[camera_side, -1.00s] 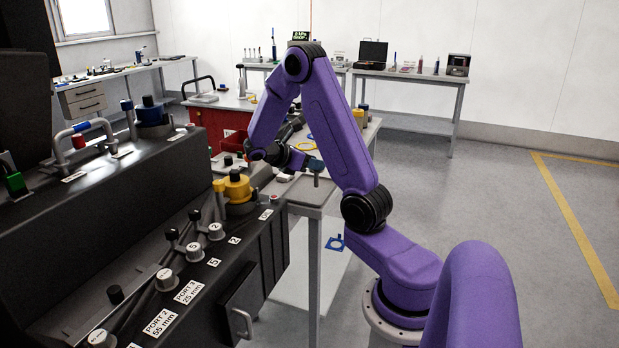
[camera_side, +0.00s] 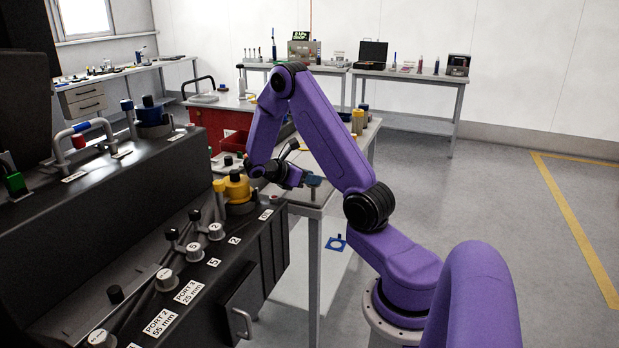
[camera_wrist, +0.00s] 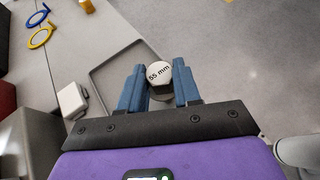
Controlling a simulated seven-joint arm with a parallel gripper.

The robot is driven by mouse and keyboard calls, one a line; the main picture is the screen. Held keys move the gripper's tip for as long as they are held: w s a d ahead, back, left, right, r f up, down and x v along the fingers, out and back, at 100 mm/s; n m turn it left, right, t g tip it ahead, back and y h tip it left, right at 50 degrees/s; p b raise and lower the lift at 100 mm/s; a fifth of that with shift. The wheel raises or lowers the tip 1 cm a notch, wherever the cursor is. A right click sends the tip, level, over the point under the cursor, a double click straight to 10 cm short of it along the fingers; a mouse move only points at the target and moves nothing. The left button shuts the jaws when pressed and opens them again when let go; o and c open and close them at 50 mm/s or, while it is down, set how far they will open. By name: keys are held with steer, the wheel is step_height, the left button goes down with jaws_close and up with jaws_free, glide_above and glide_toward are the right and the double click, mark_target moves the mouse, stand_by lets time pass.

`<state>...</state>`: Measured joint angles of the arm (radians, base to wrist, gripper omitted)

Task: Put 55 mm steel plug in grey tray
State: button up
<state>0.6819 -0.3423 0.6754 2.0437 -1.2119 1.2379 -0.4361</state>
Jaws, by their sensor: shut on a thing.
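The 55 mm steel plug (camera_wrist: 159,73), with a pale round top labelled "55 mm", is between the blue fingers of my gripper (camera_wrist: 159,86) in the wrist view. The fingers are shut on it. The grey tray (camera_wrist: 101,75) shows as a shallow rim on the grey table, left of and partly behind the plug. I cannot tell how high the plug is above it. In the side view my gripper (camera_side: 313,181) is low over the near end of the table, and the plug cannot be made out there.
A white block (camera_wrist: 72,101) lies left of the tray. Blue (camera_wrist: 39,15) and yellow (camera_wrist: 41,36) rings lie farther along the table. Open floor (camera_wrist: 240,60) is right of the table edge. The dark engine console (camera_side: 230,250) stands left of the table.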

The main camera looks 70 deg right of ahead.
steer(key=o, duration=1.1)
steer(key=shift+f, duration=0.1)
steer(key=shift+w+a+r, duration=0.15)
steer(key=shift+a+r, duration=0.1)
steer(key=shift+r, duration=0.05)
steer(key=v, duration=0.7)
